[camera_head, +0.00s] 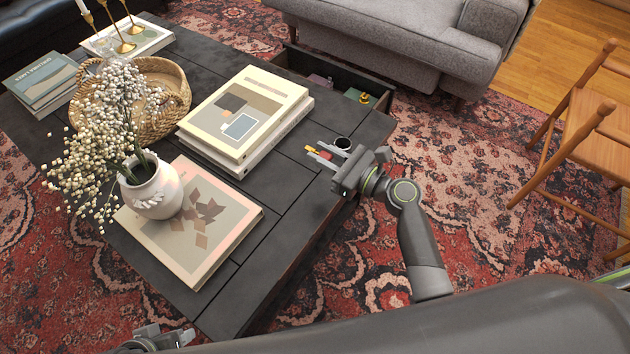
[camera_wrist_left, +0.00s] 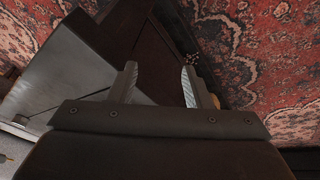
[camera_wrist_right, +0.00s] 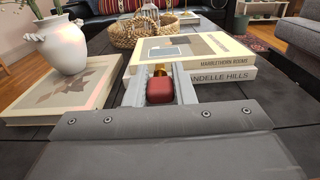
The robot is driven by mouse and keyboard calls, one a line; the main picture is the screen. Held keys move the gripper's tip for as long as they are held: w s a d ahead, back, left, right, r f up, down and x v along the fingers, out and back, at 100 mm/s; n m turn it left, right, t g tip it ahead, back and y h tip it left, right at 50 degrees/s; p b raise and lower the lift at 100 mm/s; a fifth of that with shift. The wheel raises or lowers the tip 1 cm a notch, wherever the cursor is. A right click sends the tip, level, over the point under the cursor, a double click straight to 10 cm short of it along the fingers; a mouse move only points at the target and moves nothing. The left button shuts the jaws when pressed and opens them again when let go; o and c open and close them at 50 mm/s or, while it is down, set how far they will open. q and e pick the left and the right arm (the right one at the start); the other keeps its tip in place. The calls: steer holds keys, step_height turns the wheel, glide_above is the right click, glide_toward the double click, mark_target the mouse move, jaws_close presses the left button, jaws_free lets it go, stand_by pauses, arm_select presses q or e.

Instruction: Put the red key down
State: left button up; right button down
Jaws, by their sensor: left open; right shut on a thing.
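The red key (camera_wrist_right: 160,90) is between the fingers of my right gripper (camera_wrist_right: 160,82) in the right wrist view. Its red end faces the camera and a yellow-gold part shows beyond it. In the head view my right gripper (camera_head: 328,156) is shut on the key (camera_head: 324,153), over the right part of the dark coffee table (camera_head: 285,185). Whether the key touches the tabletop I cannot tell. My left gripper (camera_head: 165,338) shows at the bottom edge of the head view. In the left wrist view (camera_wrist_left: 158,85) it is open and empty.
Stacked books (camera_head: 245,115) lie left of my right gripper. A white vase (camera_head: 152,190) stands on another book (camera_head: 225,215), near a wicker basket (camera_head: 175,85). An open drawer (camera_head: 330,75) holds small items. Bare tabletop lies between.

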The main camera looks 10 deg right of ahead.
mark_target(322, 189)
step_height(322, 189, down, 4)
steer(key=shift+f+b, duration=0.2)
steer(key=shift+b, duration=0.85)
steer(key=shift+f+b, duration=0.4)
steer(key=shift+f, duration=0.35)
arm_select(q)
steer(key=w+a+r+t+y, duration=0.2)
steer(key=w+a+r+t, duration=0.1)
steer(key=w+r+t, duration=0.8)
arm_select(e)
steer(key=shift+f, duration=0.2)
step_height(322, 189, down, 3)
steer(key=shift+f+b, duration=0.1)
steer(key=shift+b, duration=0.85)
arm_select(q)
steer(key=w+r+m+t, duration=0.1)
steer(key=w+r+t, duration=0.2)
steer(key=r+t, duration=0.3)
steer(key=shift+r+y, duration=0.3)
steer(key=shift+r, duration=2.35)
steer(key=shift+w, duration=0.1)
